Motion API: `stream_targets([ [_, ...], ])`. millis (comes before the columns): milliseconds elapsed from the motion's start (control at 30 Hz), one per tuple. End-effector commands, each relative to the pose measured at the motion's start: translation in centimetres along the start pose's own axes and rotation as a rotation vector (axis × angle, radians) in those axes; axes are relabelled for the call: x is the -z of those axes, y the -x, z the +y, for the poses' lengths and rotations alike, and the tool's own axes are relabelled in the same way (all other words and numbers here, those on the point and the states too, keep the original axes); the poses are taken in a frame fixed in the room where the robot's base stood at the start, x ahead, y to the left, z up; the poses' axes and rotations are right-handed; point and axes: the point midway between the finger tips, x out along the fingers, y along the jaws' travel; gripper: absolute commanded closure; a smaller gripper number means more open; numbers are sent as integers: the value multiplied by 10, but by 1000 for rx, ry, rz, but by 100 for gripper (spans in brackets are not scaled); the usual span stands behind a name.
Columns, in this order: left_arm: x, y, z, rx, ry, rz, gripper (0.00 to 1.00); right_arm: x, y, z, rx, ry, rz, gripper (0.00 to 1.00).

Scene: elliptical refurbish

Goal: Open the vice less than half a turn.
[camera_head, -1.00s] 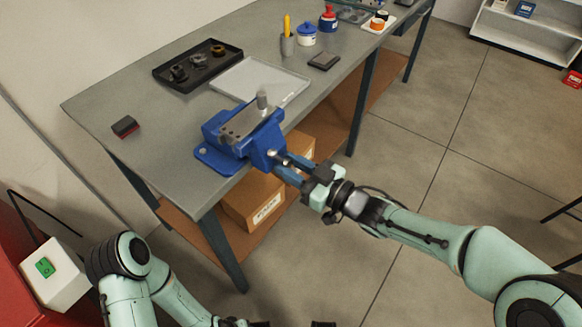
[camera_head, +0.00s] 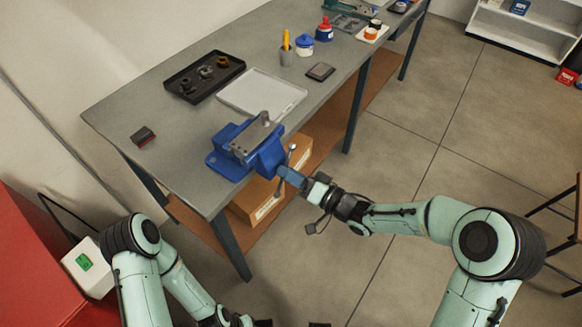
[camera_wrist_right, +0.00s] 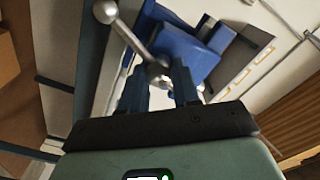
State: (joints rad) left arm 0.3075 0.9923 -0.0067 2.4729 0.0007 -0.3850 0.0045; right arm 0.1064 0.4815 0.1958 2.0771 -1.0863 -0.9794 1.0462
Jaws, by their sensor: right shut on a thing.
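The blue vice (camera_head: 240,148) is fixed at the near edge of the grey workbench. A grey metal piece with an upright peg (camera_head: 264,118) sits at its jaws; the jaw gap is too small to make out. Its handle, a metal bar with a ball end (camera_head: 292,147), stands at the front, steeply tilted. My right gripper (camera_head: 284,172) is shut on the handle near its middle. In the right wrist view the bar (camera_wrist_right: 130,37) runs down between the fingers (camera_wrist_right: 160,88). My left arm is folded at the lower left; its gripper, at the bottom edge, is unclear.
On the workbench (camera_head: 165,105) are a black tray of parts (camera_head: 183,87), a pale tray (camera_head: 284,101), a red-and-black block (camera_head: 142,136) and a pencil cup (camera_head: 286,58). A cardboard box (camera_head: 250,203) lies on the lower shelf.

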Motion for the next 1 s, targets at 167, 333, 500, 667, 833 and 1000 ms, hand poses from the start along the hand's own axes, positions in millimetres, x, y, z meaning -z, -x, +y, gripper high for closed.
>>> stream_targets([
  [167,3,21,9,-3,-3,9,57,2,-1,-2,-1,-161,-1,100],
  [333,5,34,14,-5,-5,15,57,1,-1,-1,-1,-285,-2,100],
  [500,7,44,18,-7,-7,19,57,0,-1,-1,0,-376,-2,100],
  [667,8,49,21,-8,-8,22,57,0,-1,-1,1,-430,-3,100],
  [833,9,52,22,-8,-9,23,57,-1,-1,-1,2,-457,-3,100],
  [1000,9,52,22,-8,-9,23,57,-1,-1,-1,3,-463,-3,100],
])
